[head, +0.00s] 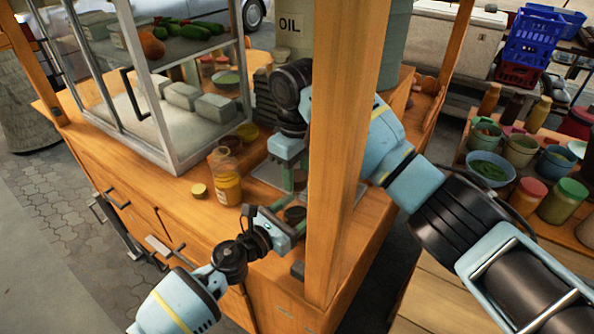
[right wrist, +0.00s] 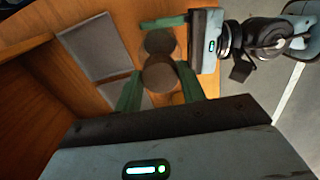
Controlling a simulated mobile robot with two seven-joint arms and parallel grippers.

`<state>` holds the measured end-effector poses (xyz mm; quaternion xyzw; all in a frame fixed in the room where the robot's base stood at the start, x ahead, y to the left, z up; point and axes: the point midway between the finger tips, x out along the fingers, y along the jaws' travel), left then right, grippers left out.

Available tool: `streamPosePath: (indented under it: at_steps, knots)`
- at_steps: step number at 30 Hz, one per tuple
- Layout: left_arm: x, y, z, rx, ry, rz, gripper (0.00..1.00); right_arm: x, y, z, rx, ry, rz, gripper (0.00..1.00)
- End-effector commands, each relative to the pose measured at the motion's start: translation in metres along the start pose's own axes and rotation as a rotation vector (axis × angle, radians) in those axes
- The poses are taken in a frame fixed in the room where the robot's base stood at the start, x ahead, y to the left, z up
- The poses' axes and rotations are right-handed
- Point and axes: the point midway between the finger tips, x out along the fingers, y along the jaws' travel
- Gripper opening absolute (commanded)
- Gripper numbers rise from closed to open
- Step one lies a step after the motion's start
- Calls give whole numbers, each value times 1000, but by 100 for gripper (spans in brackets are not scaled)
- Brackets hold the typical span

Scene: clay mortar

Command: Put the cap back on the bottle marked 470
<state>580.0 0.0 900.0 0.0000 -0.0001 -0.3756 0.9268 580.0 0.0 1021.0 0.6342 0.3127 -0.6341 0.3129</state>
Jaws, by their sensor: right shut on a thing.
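A bottle with yellow contents (head: 228,186) stands upright and uncapped on the wooden counter; no number on it is legible. A small yellow cap (head: 199,190) lies on the counter to its left. My right gripper (head: 291,178) points down to the right of the bottle, partly behind the post. In the right wrist view its green fingers are around a round brown piece (right wrist: 160,76), with another round brown piece (right wrist: 159,42) beside it. My left gripper (head: 285,217) is low in front, close to a dark round piece (head: 295,214); its grip is unclear.
A wooden post (head: 345,150) rises in front of my right arm and hides part of the counter. A glass case (head: 180,135) stands behind the bottle. A grey flat plate (right wrist: 98,48) lies on the counter. Jars and bowls (head: 489,168) crowd the right-hand table.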

Motion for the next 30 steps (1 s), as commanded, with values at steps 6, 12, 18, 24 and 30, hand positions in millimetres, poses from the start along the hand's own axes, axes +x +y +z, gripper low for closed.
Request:
streamPosePath:
  at_steps: [6,12,18,24,30]
  knots:
    - [0,0,-1,0,1,0,0,0,0,0,-2,0,-1,59]
    - [0,0,-1,0,1,0,0,0,0,0,-3,0,0,62]
    - [0,0,-1,0,1,0,0,-5,0,0,-3,1,1,62]
    - [0,0,-1,0,1,0,0,-28,0,-1,-3,3,1,62]
    - [0,0,-1,0,1,0,0,-45,0,0,-3,1,0,62]
